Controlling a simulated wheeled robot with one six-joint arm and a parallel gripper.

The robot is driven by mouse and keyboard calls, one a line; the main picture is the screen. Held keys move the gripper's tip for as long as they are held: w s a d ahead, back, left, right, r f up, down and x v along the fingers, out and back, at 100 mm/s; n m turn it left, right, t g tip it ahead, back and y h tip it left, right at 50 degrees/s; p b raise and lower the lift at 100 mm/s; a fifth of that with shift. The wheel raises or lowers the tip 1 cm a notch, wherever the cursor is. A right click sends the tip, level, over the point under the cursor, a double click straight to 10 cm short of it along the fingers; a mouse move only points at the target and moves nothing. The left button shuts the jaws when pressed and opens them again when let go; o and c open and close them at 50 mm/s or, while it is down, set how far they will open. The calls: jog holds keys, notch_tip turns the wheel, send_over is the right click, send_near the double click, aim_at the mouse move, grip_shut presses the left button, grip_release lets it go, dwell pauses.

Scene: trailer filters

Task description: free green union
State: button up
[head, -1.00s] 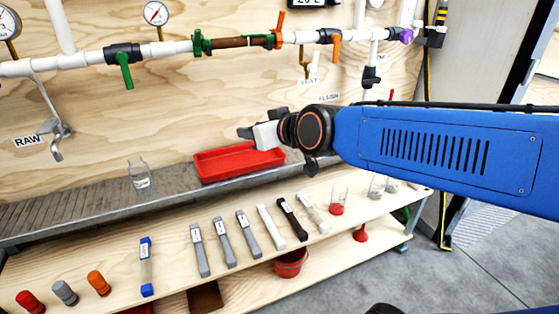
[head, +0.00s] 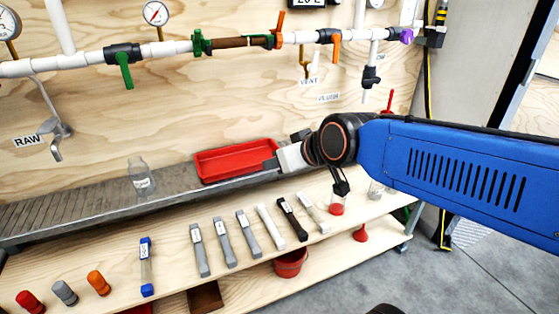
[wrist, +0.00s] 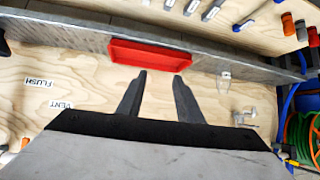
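The green union (head: 199,42) sits on the white pipe in the head view, at the left end of a brown filter (head: 236,42). The green union is not visible in the wrist view.
A red tray (head: 206,171) and a glass bottle (head: 141,178) stand on the grey ledge (head: 80,208). A green valve handle (head: 125,74) hangs left of the union. Tools and caps lie on the lower shelf. The board below the filter is clear.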

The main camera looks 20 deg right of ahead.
grip_shut()
jog(key=w+a+r+m+h, duration=0.1)
jog(key=w+a+r, duration=0.4)
jog(key=r, duration=0.8)
jog(key=w+a+r+g, duration=0.1)
jog(key=w+a+r, duration=0.45)
jog(key=r, duration=0.85)
jog(key=w+a+r+m+h, duration=0.1)
jog(key=w+a+r, duration=0.1)
jog(key=w+r, duration=0.8)
send_over(198, 31)
jog(key=w, duration=0.3)
jog(key=f, duration=0.3)
jog(key=shift+s+f, duration=0.15)
jog(key=shift+s, duration=0.05)
jog(key=shift+s+f, duration=0.3)
jog(key=shift+f, duration=0.35)
jog(key=shift+s+f, duration=0.3)
jog(key=shift+f, duration=0.3)
jog(key=shift+s+f, duration=0.3)
jog(key=shift+f, duration=0.3)
